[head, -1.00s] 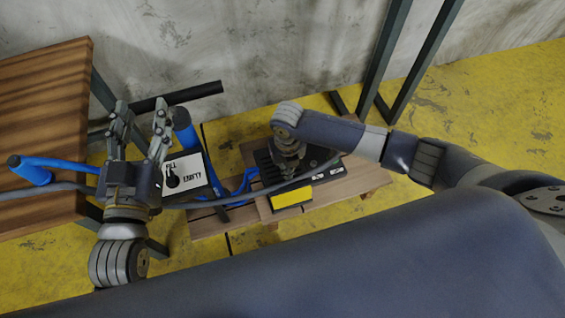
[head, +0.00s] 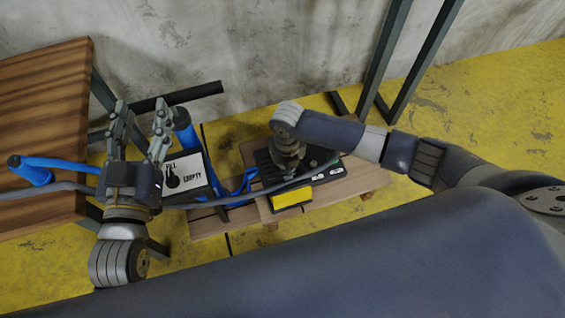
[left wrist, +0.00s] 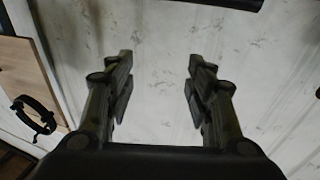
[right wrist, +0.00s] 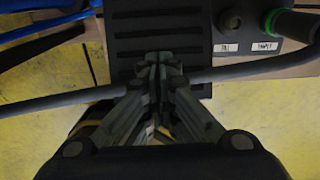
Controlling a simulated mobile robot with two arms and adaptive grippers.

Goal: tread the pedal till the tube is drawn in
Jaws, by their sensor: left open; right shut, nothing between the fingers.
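The pedal (right wrist: 125,45) is a black ribbed plate on the pump unit, which stands on a low wooden pallet in the head view (head: 262,168). My right gripper (right wrist: 158,68) is shut and empty, pointing down over the pedal; whether it touches cannot be told. A blue tube (head: 65,163) runs from the wooden bench towards my left gripper, which hides part of it; a blue end (head: 184,125) shows beyond. My left gripper (head: 138,125) is open and empty before the wall. The grey hose (right wrist: 240,71) crosses near my right fingertips.
Beside the pedal are a round port (right wrist: 230,20) over FILL and a green-collared fitting (right wrist: 278,20) by EMPTY. The wooden bench (head: 45,120) is at left; dark metal posts (head: 400,60) stand at right.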

